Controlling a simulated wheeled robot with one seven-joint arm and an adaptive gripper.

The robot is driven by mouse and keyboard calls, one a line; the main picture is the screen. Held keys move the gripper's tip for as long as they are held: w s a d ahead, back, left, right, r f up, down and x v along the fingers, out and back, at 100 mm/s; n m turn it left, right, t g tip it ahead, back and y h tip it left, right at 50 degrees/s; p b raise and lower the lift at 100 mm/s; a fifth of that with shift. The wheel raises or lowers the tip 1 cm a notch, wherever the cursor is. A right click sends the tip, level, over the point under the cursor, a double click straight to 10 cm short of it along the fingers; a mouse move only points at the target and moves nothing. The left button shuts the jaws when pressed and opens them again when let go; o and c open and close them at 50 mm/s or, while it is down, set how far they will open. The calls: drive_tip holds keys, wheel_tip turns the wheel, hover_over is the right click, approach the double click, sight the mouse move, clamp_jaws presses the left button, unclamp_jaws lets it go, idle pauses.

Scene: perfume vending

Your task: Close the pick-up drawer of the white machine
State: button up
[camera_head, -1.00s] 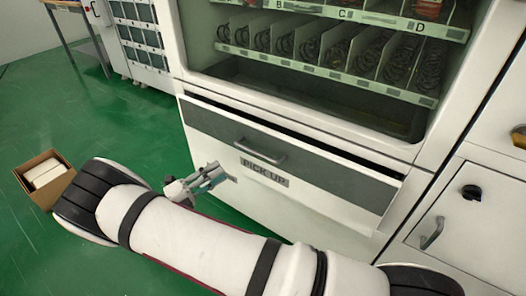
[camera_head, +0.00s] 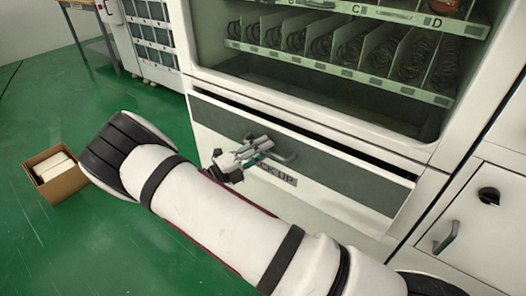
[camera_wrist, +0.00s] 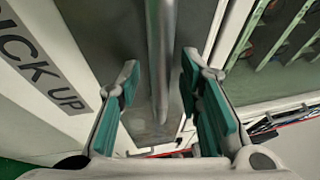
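The white machine (camera_head: 440,150) has a pick-up drawer (camera_head: 335,172) with a grey front band and a "PICK UP" label. A dark gap along its top edge shows it standing slightly open. A metal bar handle (camera_head: 287,157) sits on the band, partly hidden by my gripper (camera_head: 262,149). In the wrist view, my gripper (camera_wrist: 160,78) is open, its teal-padded fingers on either side of the handle (camera_wrist: 161,45). I see space between the bar and both pads. Whether the fingers touch the drawer front is unclear.
An open cardboard box (camera_head: 57,178) with white contents stands on the green floor at left. A cabinet door with a black knob (camera_head: 489,196) and a handle (camera_head: 446,237) is at right. The floor in front of the drawer's left side is clear.

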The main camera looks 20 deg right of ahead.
drive_tip(key=shift+d, duration=0.1)
clamp_jaws()
drive_tip(key=shift+w+d+p, duration=0.4)
drive_tip(key=shift+w+d, duration=1.05)
drive_tip(key=shift+d, duration=0.3)
unclamp_jaws()
drive_tip(key=shift+d, duration=0.1)
drive_tip(key=v, duration=1.2)
